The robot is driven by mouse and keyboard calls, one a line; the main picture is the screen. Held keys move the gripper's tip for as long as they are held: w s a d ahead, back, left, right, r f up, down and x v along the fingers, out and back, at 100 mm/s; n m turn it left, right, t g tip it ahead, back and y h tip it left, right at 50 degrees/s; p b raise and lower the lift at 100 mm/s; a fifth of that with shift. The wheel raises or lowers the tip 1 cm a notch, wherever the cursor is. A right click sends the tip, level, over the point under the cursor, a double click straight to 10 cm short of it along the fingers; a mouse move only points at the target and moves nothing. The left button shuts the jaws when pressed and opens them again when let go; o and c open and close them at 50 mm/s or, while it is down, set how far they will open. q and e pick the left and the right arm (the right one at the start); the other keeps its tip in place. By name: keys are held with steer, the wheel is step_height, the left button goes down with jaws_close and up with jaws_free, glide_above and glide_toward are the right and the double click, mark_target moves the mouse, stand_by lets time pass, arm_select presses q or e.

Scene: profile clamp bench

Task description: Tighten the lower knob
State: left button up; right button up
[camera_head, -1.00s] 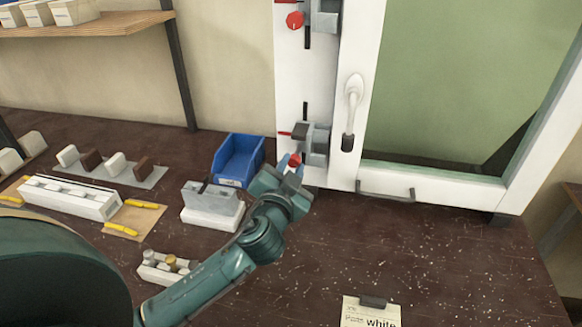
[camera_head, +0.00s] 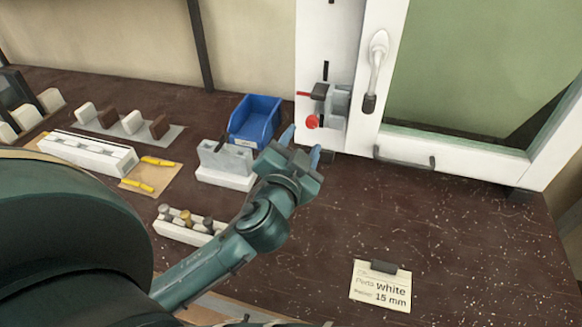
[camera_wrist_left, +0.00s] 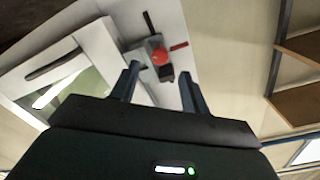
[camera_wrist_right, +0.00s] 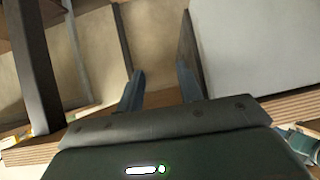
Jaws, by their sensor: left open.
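The lower knob (camera_head: 312,121) is a small red round knob on a grey clamp (camera_head: 335,102) mounted low on the white window frame. My left gripper (camera_head: 301,145) is open and empty, just below and in front of the knob, its fingers apart. In the left wrist view the red knob (camera_wrist_left: 160,57) shows in the gap beyond the fingertips (camera_wrist_left: 159,78), clear of both. My right gripper (camera_wrist_right: 158,75) shows only in its own wrist view, with its fingers apart and nothing between them.
A blue bin (camera_head: 254,121) and a grey-white block (camera_head: 226,165) stand left of my left gripper. A white rack with pegs (camera_head: 187,225) lies nearer. A white handle (camera_head: 377,70) hangs right of the clamp. A card (camera_head: 381,286) lies on the otherwise clear right bench.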

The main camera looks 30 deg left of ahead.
arm_select(q)
steer(key=b+v, duration=0.1)
steer(key=v, duration=0.6)
steer(key=shift+s+b, duration=0.3)
steer(key=shift+s, duration=0.05)
